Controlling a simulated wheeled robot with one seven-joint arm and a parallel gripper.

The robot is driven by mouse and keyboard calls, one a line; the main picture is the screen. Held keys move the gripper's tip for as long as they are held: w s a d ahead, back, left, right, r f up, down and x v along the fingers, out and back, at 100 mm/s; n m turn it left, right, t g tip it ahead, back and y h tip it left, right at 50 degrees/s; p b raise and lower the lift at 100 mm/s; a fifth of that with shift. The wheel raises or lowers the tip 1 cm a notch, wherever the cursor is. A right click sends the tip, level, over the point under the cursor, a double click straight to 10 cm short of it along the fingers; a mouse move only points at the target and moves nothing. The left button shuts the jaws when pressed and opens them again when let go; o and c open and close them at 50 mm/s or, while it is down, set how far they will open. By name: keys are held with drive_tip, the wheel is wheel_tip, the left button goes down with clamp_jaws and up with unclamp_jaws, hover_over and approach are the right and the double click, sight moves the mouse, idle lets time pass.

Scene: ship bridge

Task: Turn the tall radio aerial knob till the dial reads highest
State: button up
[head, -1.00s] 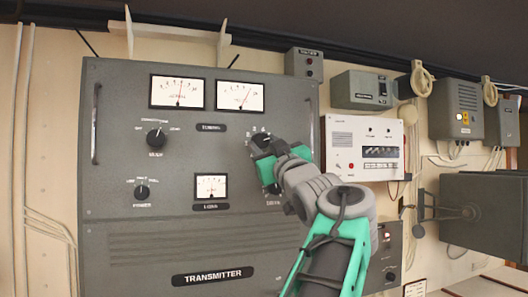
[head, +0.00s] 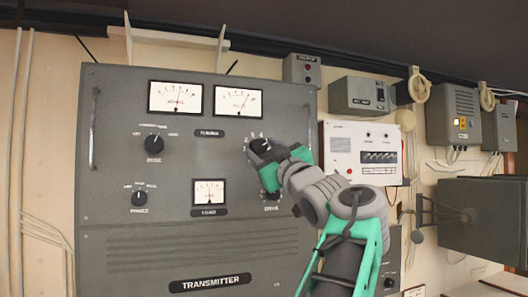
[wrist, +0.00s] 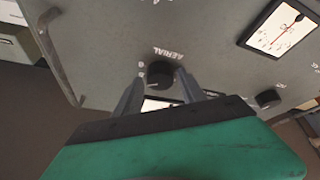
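The aerial knob (wrist: 160,74) is a round black knob above its AERIAL label, which shows upside down in the wrist view. My gripper (wrist: 161,76) has one finger on each side of this knob, with a narrow gap seeming to show at each side.
The grey transmitter panel (head: 140,255) also carries a mode knob (head: 154,143), a power knob (head: 139,198), a load meter (head: 209,191) and a drive knob (head: 270,198) just below my gripper. A handle (wrist: 57,55) stands out near the panel's edge. A white unit (head: 340,165) hangs right.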

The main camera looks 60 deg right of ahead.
drive_tip(key=shift+o, duration=1.1)
drive_tip(key=shift+s+a+f, duration=0.1)
drive_tip(key=shift+f, duration=0.1)
drive_tip(key=b+v, duration=0.3)
drive_tip(key=v, duration=0.4)
drive_tip(key=shift+s+a, duration=0.15)
drive_tip(key=shift+s, duration=0.05)
